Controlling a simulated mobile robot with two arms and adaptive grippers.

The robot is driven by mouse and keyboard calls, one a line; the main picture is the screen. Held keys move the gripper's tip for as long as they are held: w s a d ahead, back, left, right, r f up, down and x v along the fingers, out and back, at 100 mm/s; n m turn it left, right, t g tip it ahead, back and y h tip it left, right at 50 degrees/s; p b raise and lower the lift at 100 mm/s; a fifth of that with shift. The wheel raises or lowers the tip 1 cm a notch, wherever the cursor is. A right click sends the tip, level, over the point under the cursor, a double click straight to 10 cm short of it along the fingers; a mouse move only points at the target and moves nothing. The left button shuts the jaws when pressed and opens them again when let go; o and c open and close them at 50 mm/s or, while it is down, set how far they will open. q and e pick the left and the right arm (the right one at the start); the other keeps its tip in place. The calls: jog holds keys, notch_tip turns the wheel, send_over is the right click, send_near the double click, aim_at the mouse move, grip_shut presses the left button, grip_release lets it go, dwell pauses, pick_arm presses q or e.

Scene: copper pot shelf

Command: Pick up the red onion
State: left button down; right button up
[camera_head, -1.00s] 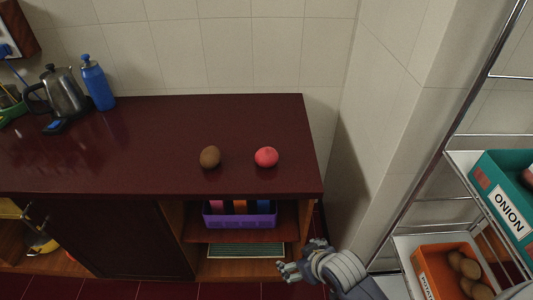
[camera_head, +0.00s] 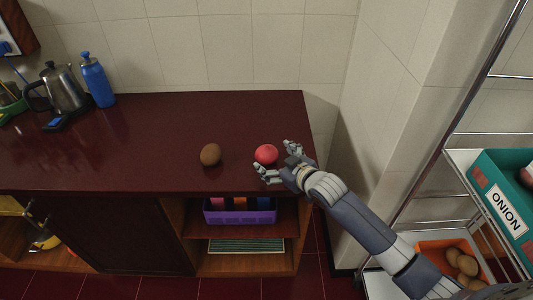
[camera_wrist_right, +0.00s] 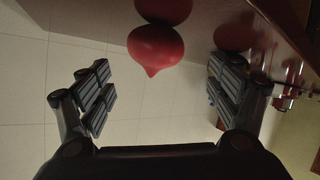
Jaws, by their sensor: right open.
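The red onion (camera_head: 266,154) is a round pinkish-red bulb on the dark red counter (camera_head: 130,150), near its right end. My right gripper (camera_head: 274,159) is open at the counter's front right, close beside the onion on its near right side. In the right wrist view the onion (camera_wrist_right: 155,48) hangs in the upper middle, its tip toward the gripper. The open fingers (camera_wrist_right: 168,95) stand either side with the onion beyond them, and nothing is held. My left gripper is not in view.
A brown potato-like item (camera_head: 210,154) sits left of the onion. A kettle (camera_head: 63,90) and blue bottle (camera_head: 97,80) stand at the back left. A rack at right holds a green ONION box (camera_head: 508,205) and an orange box (camera_head: 432,250).

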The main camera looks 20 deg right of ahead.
aim_at(271, 155)
jog(key=shift+d+p+x, duration=0.15)
jog(key=shift+p+x, duration=0.1)
jog(key=shift+x, duration=1.15)
jog(key=shift+d+p+x, duration=0.1)
jog(key=shift+p+x, duration=0.1)
jog(key=shift+x, duration=1.2)
jog(key=shift+c, duration=0.6)
jog(key=c, duration=1.2)
